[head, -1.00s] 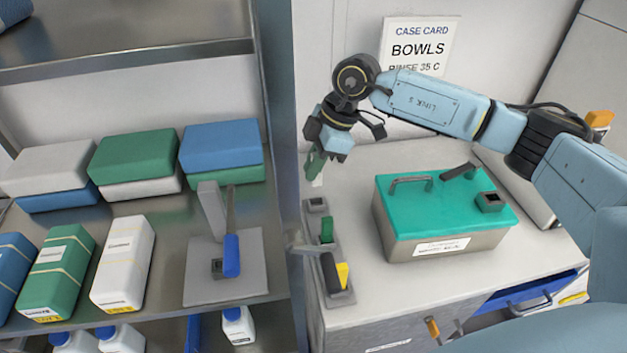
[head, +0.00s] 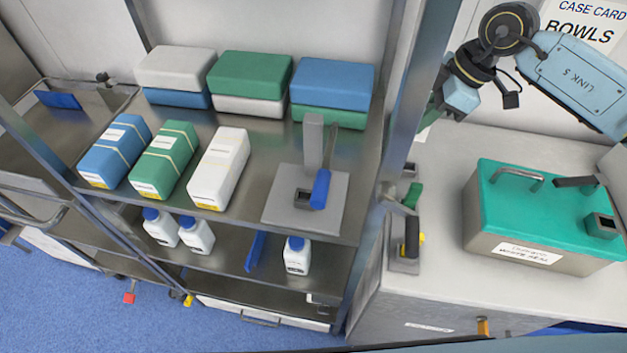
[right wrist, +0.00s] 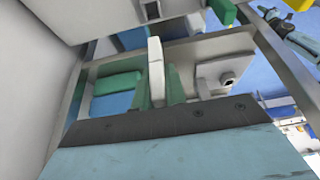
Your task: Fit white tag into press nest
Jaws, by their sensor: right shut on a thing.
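The press stands on the shelf in the head view, with a grey base plate (head: 334,209), an upright column (head: 313,140) and a blue-handled lever (head: 320,190). Its small dark square nest (head: 303,198) shows left of the handle. My right gripper (head: 431,112) is right of the press, beyond the shelf post, which partly hides its tips. In the right wrist view its green fingers (right wrist: 158,88) are shut on the white tag (right wrist: 156,68), which sits upright between them and sticks out past the tips. My left gripper is out of view.
The shelf post (head: 407,100) stands between my right gripper and the press. Stacked packs (head: 333,85) line the shelf's back, and wrapped packs (head: 219,168) stand left of the press. On the counter are a grey lever fixture (head: 404,266) and a teal-lidded box (head: 520,215).

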